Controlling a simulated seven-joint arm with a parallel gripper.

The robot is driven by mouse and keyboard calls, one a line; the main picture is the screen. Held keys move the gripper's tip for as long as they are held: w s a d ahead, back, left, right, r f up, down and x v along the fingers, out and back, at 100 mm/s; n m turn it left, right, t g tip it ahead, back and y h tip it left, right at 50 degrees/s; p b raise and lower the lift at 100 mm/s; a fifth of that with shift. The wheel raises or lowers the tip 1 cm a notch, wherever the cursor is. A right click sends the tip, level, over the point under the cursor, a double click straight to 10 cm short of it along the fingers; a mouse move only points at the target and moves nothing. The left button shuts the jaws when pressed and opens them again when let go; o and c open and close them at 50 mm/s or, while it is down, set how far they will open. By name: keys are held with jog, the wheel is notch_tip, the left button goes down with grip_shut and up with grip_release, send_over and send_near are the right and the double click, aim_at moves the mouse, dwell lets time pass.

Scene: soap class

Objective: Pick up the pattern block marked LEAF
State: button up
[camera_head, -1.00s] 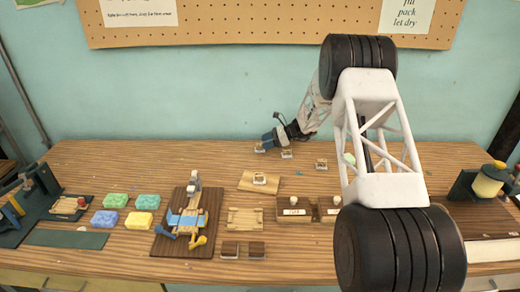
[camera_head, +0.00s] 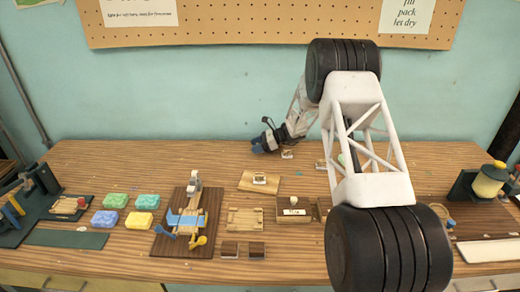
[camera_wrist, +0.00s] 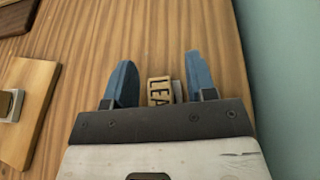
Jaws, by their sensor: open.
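The pattern block marked LEAF (camera_wrist: 160,92) is a small tan block with raised letters on the table. In the wrist view it sits between my gripper's two blue fingers, with gaps on both sides. My gripper (camera_wrist: 160,62) is open and around the block. In the head view my gripper (camera_head: 262,145) is low at the back of the table, and the block is hidden there.
Similar small blocks stand nearby, one just right of my gripper (camera_head: 287,154) and one on a wooden board (camera_head: 246,184). Coloured soaps (camera_head: 116,200), a press (camera_head: 187,225) and trays (camera_head: 246,218) lie further forward. The wall is close behind my gripper.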

dwell(0.4)
jog(key=c, duration=0.7)
jog(key=shift+r, duration=0.15)
jog(key=shift+r, duration=0.55)
jog(key=shift+s+d+r, duration=0.1)
jog(key=shift+s+r, duration=0.1)
jog(key=shift+r, duration=0.4)
jog(key=shift+s+r, duration=0.15)
jog(key=shift+r, duration=0.4)
jog(key=s+d, duration=0.1)
jog(key=s, duration=0.4)
jog(key=s+d+r, duration=0.1)
jog(key=s, duration=0.4)
jog(key=s+d, duration=0.1)
jog(key=s, duration=0.4)
jog(key=shift+r, duration=0.15)
